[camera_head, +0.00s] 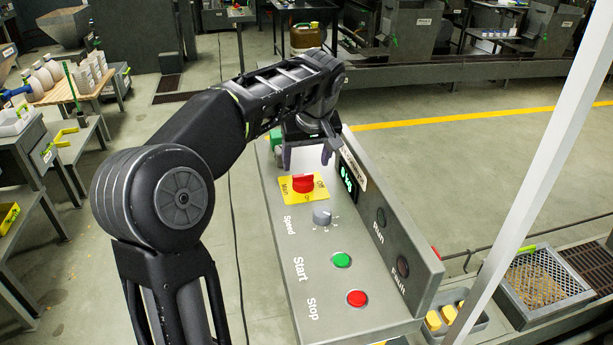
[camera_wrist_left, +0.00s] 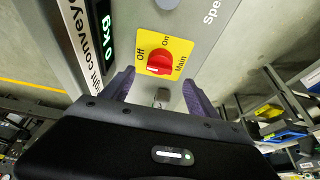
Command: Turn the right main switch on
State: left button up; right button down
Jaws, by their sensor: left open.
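The main switch is a red rotary knob (camera_head: 303,184) on a yellow plate (camera_head: 320,196) at the far end of the grey control panel (camera_head: 280,250). In the left wrist view the red knob (camera_wrist_left: 160,64) sits on the yellow plate (camera_wrist_left: 176,47) marked Off, On and Main. A pale mark on the knob lies at its left end, near the Off side. My left gripper (camera_head: 307,160) is over the panel just beyond the switch. Its fingers (camera_wrist_left: 160,90) are open with nothing between them, pointing toward the knob and apart from it. My right gripper is not in view.
Below the switch are the grey speed dial (camera_head: 322,215), green start button (camera_head: 342,260) and red stop button (camera_head: 357,298). A raised back panel (camera_head: 392,230) with a display runs along the right side. A pale post (camera_head: 540,180) crosses the right of the head view.

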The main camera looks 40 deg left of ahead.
aim_at(304, 176)
pick_arm(q)
jog(key=shift+f, duration=0.1)
jog(key=x, duration=0.7)
jog(key=shift+w+a+f+p, duration=0.1)
jog(key=shift+a+f+p, duration=0.05)
jog(key=shift+f+p, duration=0.15)
jog(key=c, duration=1.3)
